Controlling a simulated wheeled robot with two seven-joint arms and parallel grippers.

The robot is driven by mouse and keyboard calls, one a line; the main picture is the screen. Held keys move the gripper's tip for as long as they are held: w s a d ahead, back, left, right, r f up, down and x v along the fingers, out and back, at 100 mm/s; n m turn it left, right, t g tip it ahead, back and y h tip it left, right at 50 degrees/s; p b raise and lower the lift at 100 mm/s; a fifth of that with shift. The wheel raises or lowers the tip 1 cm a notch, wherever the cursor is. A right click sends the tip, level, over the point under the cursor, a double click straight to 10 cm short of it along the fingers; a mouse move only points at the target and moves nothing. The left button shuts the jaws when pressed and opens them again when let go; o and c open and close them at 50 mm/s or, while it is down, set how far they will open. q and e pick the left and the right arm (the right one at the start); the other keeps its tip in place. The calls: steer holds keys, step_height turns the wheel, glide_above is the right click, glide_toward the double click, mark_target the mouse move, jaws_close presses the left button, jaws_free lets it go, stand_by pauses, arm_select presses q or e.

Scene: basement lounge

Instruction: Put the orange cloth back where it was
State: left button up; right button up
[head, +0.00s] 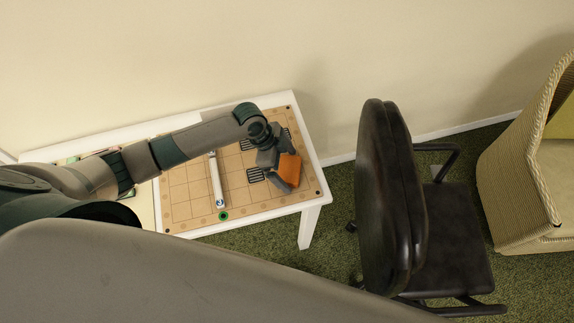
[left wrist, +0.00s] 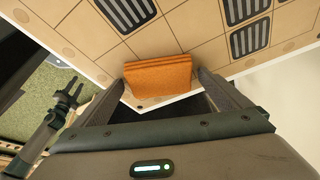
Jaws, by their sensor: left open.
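The orange cloth (head: 290,169) looks like a thick folded pad with layered edges. It is at the right end of the tan gridded board (head: 240,203) on the white table. My left gripper (head: 283,182) is over that end, right at the cloth. In the left wrist view the cloth (left wrist: 158,74) shows between the tips of my left gripper (left wrist: 161,84), which is open. I cannot tell whether the fingers touch it, or whether it rests flat on the board. My right gripper (left wrist: 68,95) appears small at the left of the left wrist view; its jaw state is unclear.
Dark slatted patches (head: 255,174) lie on the board beside the cloth. A white bar marked 3 (head: 216,180) and a green ring (head: 223,215) are further left. A black office chair (head: 385,190) stands right of the table, with a wicker armchair (head: 520,180) beyond.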

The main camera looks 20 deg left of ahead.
arm_select(q)
steer(key=shift+r, duration=0.15)
steer(key=shift+a+r, duration=0.1)
steer(key=shift+r, duration=0.05)
steer(key=w+b+v, duration=0.1)
steer(key=b+v, duration=0.1)
steer(key=v, duration=0.9)
steer(key=shift+s+r+b, duration=0.25)
steer(key=shift+s+b, duration=0.15)
steer(key=shift+s, duration=0.1)
steer(key=shift+a, duration=0.1)
